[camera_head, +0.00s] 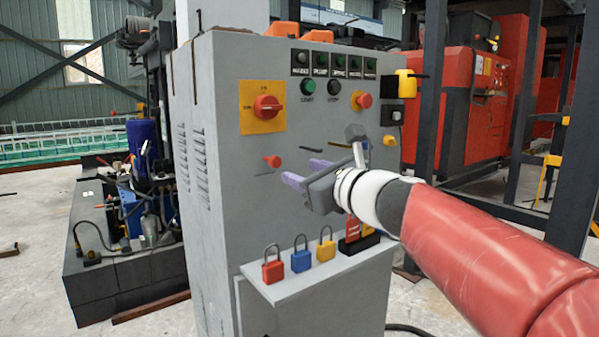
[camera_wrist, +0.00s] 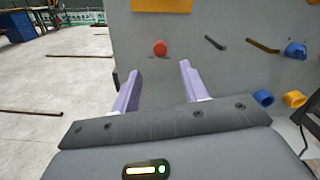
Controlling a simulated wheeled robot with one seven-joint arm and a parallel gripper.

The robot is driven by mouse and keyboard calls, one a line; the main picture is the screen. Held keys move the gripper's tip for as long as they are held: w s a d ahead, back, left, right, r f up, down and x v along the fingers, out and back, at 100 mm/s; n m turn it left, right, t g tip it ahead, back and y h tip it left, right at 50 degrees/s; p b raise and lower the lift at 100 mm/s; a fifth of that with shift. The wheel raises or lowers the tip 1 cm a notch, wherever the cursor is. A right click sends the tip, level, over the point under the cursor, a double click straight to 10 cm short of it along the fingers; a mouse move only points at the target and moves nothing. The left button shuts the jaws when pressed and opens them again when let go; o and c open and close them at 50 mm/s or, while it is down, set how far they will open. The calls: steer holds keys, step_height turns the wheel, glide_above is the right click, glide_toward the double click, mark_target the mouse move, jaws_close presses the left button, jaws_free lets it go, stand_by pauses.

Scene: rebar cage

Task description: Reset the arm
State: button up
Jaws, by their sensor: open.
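My gripper (camera_head: 305,174) is at the end of my red and white arm, in front of the grey control cabinet (camera_head: 225,250). In the wrist view its two purple fingers (camera_wrist: 158,85) are spread apart with nothing between them. The fingers point toward the cabinet front, near a small red knob (camera_head: 272,161). That knob also shows in the wrist view (camera_wrist: 160,48), beyond the fingertips. I cannot tell the exact gap between the fingertips and the panel.
A shelf (camera_head: 315,277) on the cabinet carries a red padlock (camera_head: 273,270), a blue padlock (camera_head: 301,260) and a yellow padlock (camera_head: 326,250). A red rotary switch (camera_head: 267,107) sits above. Dark machinery (camera_head: 120,255) stands left; open floor (camera_head: 40,210) lies beyond.

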steer(key=s+d+f+n+g+h, duration=0.1)
steer(key=s+f+n+g+h, duration=0.35)
steer(key=s+f+n, duration=1)
steer(key=s+d+f+n+g+h, duration=0.5)
steer(key=s+d+f+n, duration=0.6)
steer(key=f, duration=0.3)
steer(key=shift+s+f+n, duration=0.35)
